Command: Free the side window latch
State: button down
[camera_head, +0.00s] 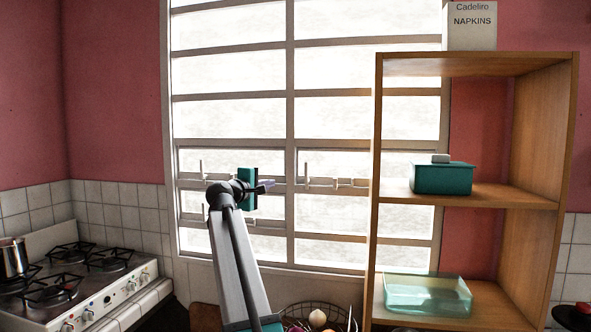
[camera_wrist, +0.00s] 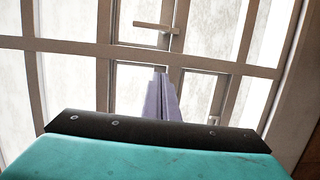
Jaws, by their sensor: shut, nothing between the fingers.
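The window (camera_head: 292,110) has pale metal frames and bright panes. In the wrist view, a small pale latch (camera_wrist: 157,27) with a horizontal handle sits on the window frame, beyond my fingertips and slightly left of them. In the head view, pale latch fittings (camera_head: 330,181) show on the lower window bar, right of my gripper; another upright fitting (camera_head: 201,168) is to the left. I cannot tell which of these the wrist view shows. My gripper (camera_head: 268,185) is shut and empty in front of the window; its narrow fingers (camera_wrist: 164,96) are together, apart from the latch in the wrist view.
A wooden open shelf (camera_head: 376,180) stands to the right, holding a teal box (camera_head: 443,178) and a glass dish (camera_head: 428,294). A wire basket (camera_head: 318,312) is below the window. A stove (camera_head: 85,285) with a pot (camera_head: 12,257) is at left.

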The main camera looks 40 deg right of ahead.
aim_at(306, 176)
jog(key=shift+h, duration=0.4)
jog(key=r, duration=0.1)
jog(key=s+r, duration=0.1)
jog(key=r, duration=0.2)
jog(key=shift+s+d+r, duration=0.1)
jog(key=shift+s+d, duration=0.1)
jog(key=shift+d, duration=0.15)
jog(key=shift+d, duration=0.1)
jog(key=p+x, duration=0.3)
jog(key=x, duration=0.6)
jog(key=shift+w+d, duration=0.2)
jog(key=shift+d, duration=0.05)
jog(key=shift+s+d, duration=0.2)
jog(key=shift+d, duration=0.05)
jog(key=shift+s+d+p, duration=0.25)
jog(key=shift+s+p, duration=0.05)
jog(key=shift+s, duration=0.2)
jog(key=shift+s+d+p, duration=0.2)
jog(key=shift+s+p, duration=0.05)
jog(key=shift+s, duration=0.25)
jog(key=shift+s+d, duration=0.45)
jog(key=shift+s, duration=0.1)
